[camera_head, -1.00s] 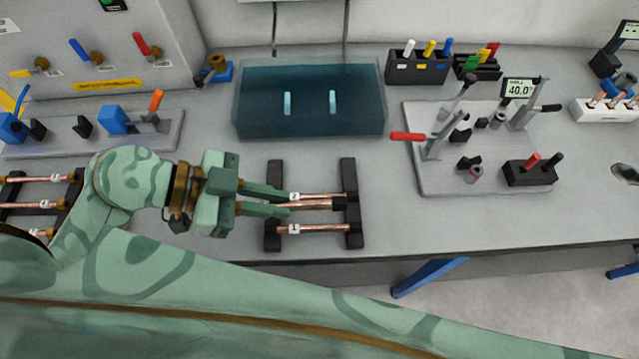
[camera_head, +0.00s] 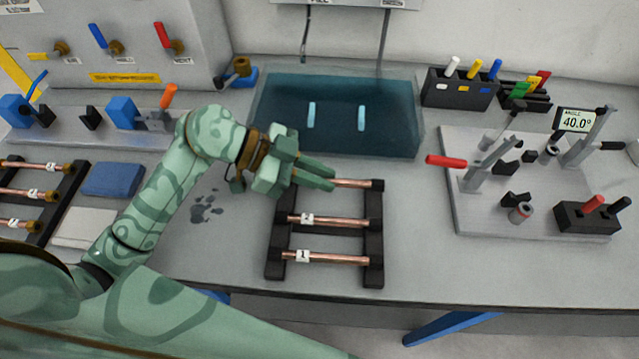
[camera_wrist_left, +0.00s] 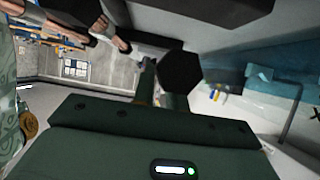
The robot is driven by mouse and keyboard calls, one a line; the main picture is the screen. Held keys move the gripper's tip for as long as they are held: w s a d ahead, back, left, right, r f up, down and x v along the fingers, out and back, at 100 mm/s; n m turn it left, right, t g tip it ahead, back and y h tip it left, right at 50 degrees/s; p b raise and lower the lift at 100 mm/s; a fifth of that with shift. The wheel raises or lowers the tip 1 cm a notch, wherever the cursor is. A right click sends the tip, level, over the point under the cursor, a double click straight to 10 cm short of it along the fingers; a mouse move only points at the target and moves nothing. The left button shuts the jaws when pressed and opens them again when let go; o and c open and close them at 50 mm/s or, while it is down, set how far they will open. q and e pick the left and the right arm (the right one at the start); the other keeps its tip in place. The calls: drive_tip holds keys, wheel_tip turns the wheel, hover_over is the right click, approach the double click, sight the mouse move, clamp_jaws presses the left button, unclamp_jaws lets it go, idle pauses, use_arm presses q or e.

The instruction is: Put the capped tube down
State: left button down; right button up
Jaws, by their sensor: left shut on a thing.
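My left gripper (camera_head: 333,180) is shut on a copper tube (camera_head: 352,183) with a dark cap (camera_head: 377,185) at its right end. The tube lies level at the far end of the black two-rail rack (camera_head: 373,220). I cannot tell whether it rests on the rails or is just above them. The rack also holds a copper tube marked 2 (camera_head: 340,221) and one marked 1 (camera_head: 335,258), nearer the front. The fingers hide the held tube's left part. In the left wrist view, a dark hexagonal shape (camera_wrist_left: 181,74) sits before the gripper. My right gripper is not seen.
A dark teal water tank (camera_head: 400,140) stands just behind the rack. A plate with clamps and levers (camera_head: 470,215) is to the right. Another tube rack (camera_head: 60,205), a blue sponge (camera_head: 113,180) and a white pad (camera_head: 85,228) are left. Bare bench lies right of the rack.

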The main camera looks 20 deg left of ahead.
use_arm(q)
wheel_tip(320, 180, down, 3)
drive_tip(key=shift+r+b, duration=0.1)
drive_tip(key=shift+b, duration=0.35)
drive_tip(key=shift+r, duration=0.15)
drive_tip(key=c, duration=1.4)
unclamp_jaws()
drive_tip(key=shift+c, duration=0.2)
